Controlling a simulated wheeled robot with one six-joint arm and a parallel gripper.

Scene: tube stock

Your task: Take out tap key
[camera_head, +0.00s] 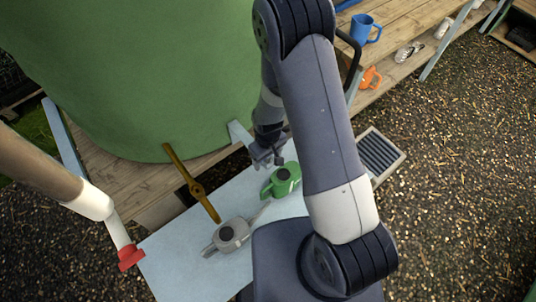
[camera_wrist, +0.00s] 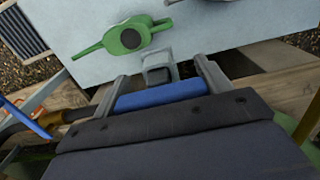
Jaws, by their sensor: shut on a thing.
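My gripper (camera_head: 268,157) is beside the green tank, above the far part of the pale board (camera_head: 180,252). In the wrist view its two fingers (camera_wrist: 162,82) are set wide on either side of a blue bar with a grey square-ended piece (camera_wrist: 158,72) at its middle. This looks like the tap key, held between the fingers above the board. In the head view I cannot make out the held piece. A green spouted object (camera_head: 283,180) with a dark round top lies on the board close to the gripper; it also shows in the wrist view (camera_wrist: 110,42).
A grey spouted object (camera_head: 230,234) lies on the board, with a brass bar (camera_head: 192,183) left of it. The large green tank (camera_head: 140,70) stands behind. A ridged tray (camera_head: 380,153) is right of the board. Shelves at top right hold a blue mug (camera_head: 364,29).

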